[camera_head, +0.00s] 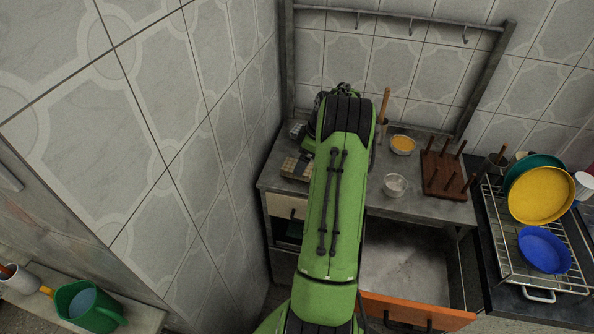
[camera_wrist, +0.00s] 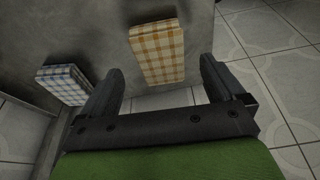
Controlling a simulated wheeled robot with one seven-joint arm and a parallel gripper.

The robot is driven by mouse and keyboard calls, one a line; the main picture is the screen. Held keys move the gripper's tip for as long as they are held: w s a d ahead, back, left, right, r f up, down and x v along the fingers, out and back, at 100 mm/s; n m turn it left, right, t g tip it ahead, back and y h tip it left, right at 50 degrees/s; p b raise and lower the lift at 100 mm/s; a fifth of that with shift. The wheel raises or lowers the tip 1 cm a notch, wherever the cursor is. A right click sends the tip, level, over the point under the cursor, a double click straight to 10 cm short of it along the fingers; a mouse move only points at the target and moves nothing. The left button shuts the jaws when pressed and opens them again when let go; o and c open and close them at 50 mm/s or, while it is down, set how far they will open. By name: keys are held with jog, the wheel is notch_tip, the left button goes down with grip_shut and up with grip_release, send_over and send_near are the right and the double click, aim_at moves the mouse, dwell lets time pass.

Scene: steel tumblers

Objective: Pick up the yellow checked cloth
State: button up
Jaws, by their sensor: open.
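The yellow checked cloth (camera_wrist: 157,52) is a folded, flat white-and-yellow rectangle on a grey steel surface in the wrist view. In the head view it appears as a small beige checked patch (camera_head: 291,167) at the left end of the steel counter, partly covered by my arm. My gripper (camera_wrist: 161,68) is open and empty. Its two fingers stand to either side of the cloth's lower part in the wrist view, apart from it. How high they are above it I cannot tell.
A blue checked cloth (camera_wrist: 63,84) lies to the left in the wrist view. On the counter (camera_head: 415,204) stand a glass bowl (camera_head: 395,185), an orange-filled bowl (camera_head: 402,145) and a wooden peg rack (camera_head: 446,174). An orange-fronted drawer (camera_head: 415,312) is open below. A tiled wall borders the left.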

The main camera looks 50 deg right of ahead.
jog(key=x, duration=0.5)
jog(key=shift+w+r, duration=0.1)
jog(key=shift+w, duration=0.15)
jog(key=shift+a+r, duration=0.1)
jog(key=c, duration=1)
notch_tip(320, 180, up, 10)
jog(key=shift+r+p, duration=0.1)
jog(key=shift+p, duration=0.4)
jog(key=shift+c, duration=0.2)
